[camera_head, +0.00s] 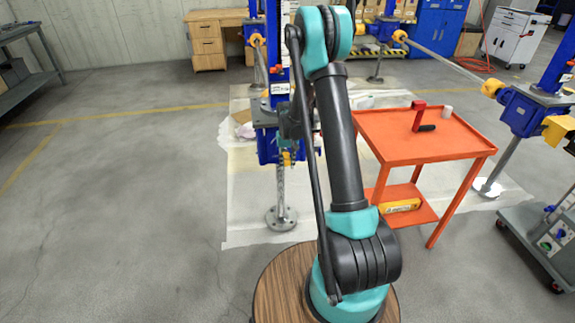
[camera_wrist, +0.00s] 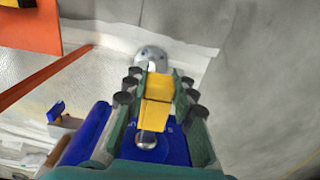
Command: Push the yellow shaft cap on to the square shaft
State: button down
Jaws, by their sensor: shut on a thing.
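The yellow shaft cap (camera_wrist: 158,96) sits between the two fingers of my gripper (camera_wrist: 160,88) in the wrist view. The fingers are shut on it from both sides. A blue screw jack housing (camera_wrist: 168,150) shows close by, below the cap in the picture, with a rounded silver part (camera_wrist: 147,140) against it. I cannot make out the square shaft, or whether the cap touches it. In the head view, the blue screw jack (camera_head: 267,147) stands behind my arm, which hides most of my gripper.
An orange cart (camera_head: 400,150) stands right of the jack, with a red-handled tool (camera_head: 419,117) and a white cup (camera_head: 447,112) on top. A yellow box (camera_head: 402,205) lies on its lower shelf. Another blue jack (camera_head: 530,110) stands at far right. The left floor is clear.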

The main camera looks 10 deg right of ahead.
aim_at(286, 156)
jog(key=shift+w, duration=1.5)
jog(key=c, duration=1.2)
grip_release()
notch_tip(286, 156, up, 12)
jog(key=s+d+r+t, duration=0.1)
jog(key=s+r, duration=0.2)
jog(key=s, duration=0.6)
jog(key=s+d+r+t, duration=0.1)
jog(key=s+d+r, duration=0.15)
jog(key=s, duration=0.65)
jog(key=s+f, duration=0.1)
jog(key=s, duration=0.4)
jog(key=s+f+t, duration=0.1)
jog(key=s, duration=0.5)
jog(key=s+f+t, duration=0.1)
jog(key=s, duration=0.5)
jog(key=shift+s+d, duration=0.2)
jog(key=shift+d, duration=0.1)
